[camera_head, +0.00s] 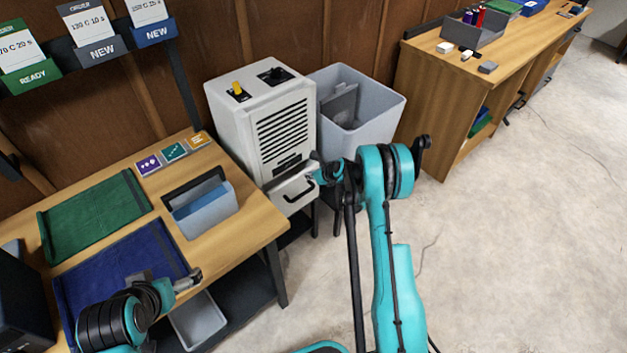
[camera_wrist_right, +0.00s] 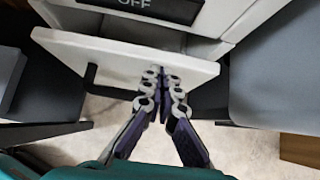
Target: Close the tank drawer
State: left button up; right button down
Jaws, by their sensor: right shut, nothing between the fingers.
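The white dehumidifier (camera_head: 262,125) stands between the wooden table and a grey bin. Its tank drawer (camera_head: 281,198) is at the bottom front, with a black handle (camera_head: 299,191). In the right wrist view the drawer front (camera_wrist_right: 70,50) stands out from the body, with a gap behind it, so the drawer is partly open.
The grey bin (camera_head: 372,104) stands close to the right of the dehumidifier. The wooden table (camera_head: 255,222) with green and blue mats is at left. A wooden bench (camera_head: 425,95) is at right. The concrete floor (camera_head: 510,220) at right is clear.

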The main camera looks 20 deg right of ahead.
aim_at(306, 170)
jog(key=shift+w+a, duration=0.2)
jog(key=shift+w, duration=0.65)
jog(key=shift+w+a, duration=0.15)
jog(key=shift+w, duration=0.7)
pick_arm(q)
jog(key=shift+w+d, duration=0.2)
jog(key=shift+w, duration=0.1)
pick_arm(e)
jog(key=shift+s, duration=0.15)
